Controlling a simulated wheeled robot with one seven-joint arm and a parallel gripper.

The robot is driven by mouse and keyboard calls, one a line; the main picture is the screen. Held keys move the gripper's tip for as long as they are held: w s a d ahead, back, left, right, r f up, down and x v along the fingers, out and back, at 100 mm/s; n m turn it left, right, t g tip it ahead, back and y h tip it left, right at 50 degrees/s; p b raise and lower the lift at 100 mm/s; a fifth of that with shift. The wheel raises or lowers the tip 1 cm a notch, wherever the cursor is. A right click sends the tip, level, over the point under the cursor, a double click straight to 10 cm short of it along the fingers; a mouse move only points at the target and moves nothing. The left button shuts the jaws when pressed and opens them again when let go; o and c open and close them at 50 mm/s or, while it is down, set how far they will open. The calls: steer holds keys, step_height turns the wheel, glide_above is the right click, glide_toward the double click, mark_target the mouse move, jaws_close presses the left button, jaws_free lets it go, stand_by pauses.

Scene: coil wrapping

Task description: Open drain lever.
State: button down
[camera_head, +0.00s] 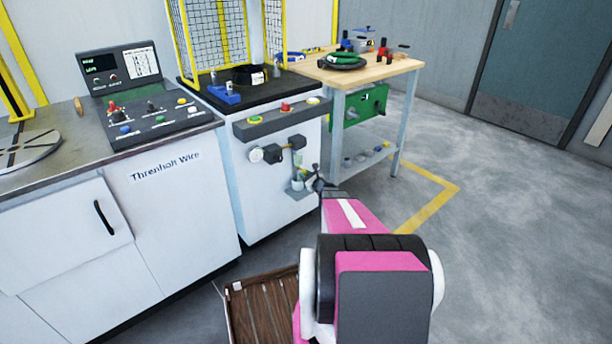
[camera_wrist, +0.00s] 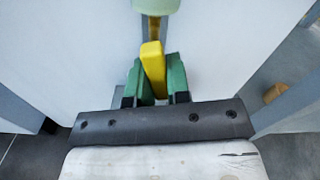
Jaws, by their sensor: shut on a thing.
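The drain lever (camera_wrist: 152,58) is a yellow bar in the middle of the wrist view, tilted slightly off vertical. My gripper (camera_wrist: 157,80) has green fingers, one on each side of the lever, shut on it. A pale green cylindrical fitting (camera_wrist: 157,6) with a brass-coloured stem shows just beyond the lever. In the head view my gripper (camera_head: 316,180) is at the low fittings (camera_head: 298,184) on the front of the white machine cabinet (camera_head: 268,205). The lever itself is too small and covered to make out there.
A gauge and dark valve parts (camera_head: 272,153) stick out above my gripper. A wooden workbench (camera_head: 375,72) with a lower shelf stands to the right. A control counter (camera_head: 160,140) is on the left. A brown slatted platform (camera_head: 262,308) lies low in front. Floor at right is clear.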

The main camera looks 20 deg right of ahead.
steer(key=shift+s+a+f+m, duration=0.1)
steer(key=shift+a+m, duration=0.05)
steer(key=shift+m, duration=0.55)
steer(key=shift+a+m, duration=0.15)
steer(key=shift+m, duration=0.55)
steer(key=c, duration=1.1)
jaws_free()
steer(key=v, duration=1)
steer(key=shift+s+d, duration=0.1)
steer(key=shift+s, duration=0.3)
